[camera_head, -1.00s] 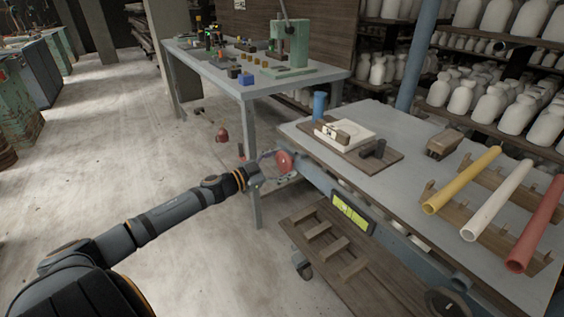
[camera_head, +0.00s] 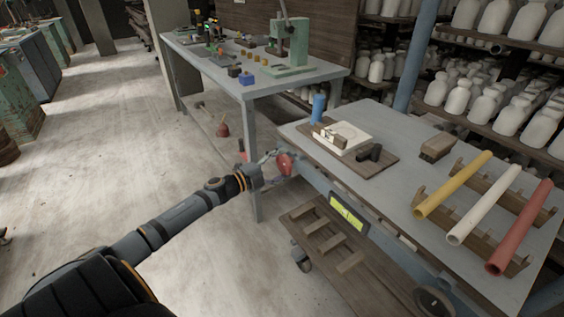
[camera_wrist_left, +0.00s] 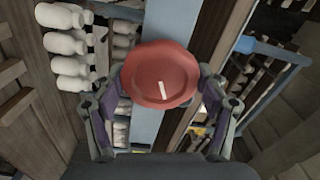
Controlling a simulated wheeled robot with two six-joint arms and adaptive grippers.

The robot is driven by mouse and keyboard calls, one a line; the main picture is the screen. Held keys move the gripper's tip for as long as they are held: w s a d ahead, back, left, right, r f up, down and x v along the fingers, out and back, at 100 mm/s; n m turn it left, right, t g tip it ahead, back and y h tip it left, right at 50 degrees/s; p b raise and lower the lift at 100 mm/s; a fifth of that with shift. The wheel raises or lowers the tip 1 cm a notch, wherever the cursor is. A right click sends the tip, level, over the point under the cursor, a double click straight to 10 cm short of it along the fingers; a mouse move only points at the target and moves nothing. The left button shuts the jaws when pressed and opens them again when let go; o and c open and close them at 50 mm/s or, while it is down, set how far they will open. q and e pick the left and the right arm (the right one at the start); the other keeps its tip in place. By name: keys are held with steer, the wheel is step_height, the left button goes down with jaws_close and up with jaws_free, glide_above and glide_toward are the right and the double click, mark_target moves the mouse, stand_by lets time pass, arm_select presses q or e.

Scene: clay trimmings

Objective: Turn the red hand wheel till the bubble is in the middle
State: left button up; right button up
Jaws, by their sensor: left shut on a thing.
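The red hand wheel (camera_head: 285,164) sits at the left end of the near table, below its top. In the left wrist view the wheel (camera_wrist_left: 160,76) is a round red disc with a white mark. My left gripper (camera_head: 268,166) is at the wheel, and its two fingers stand on either side of the rim, shut on it. The yellow-green bubble level (camera_head: 348,212) is on the table's front side. The bubble is too small to make out clearly. My right gripper is not in view.
A slatted wooden shelf (camera_head: 335,236) is below. Another table (camera_head: 215,70) stands behind. The floor at left is clear.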

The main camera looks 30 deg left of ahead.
arm_select(q)
steer(key=m, duration=0.2)
steer(key=shift+m, duration=0.4)
steer(key=shift+f+m+p, duration=0.1)
steer(key=shift+m+p, duration=0.25)
steer(key=shift+m, duration=1.55)
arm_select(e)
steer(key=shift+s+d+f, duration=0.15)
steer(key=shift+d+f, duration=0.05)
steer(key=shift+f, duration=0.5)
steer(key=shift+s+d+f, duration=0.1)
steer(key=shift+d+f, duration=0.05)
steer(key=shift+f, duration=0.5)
arm_select(q)
steer(key=o, duration=1.2)
steer(key=shift+c, duration=0.2)
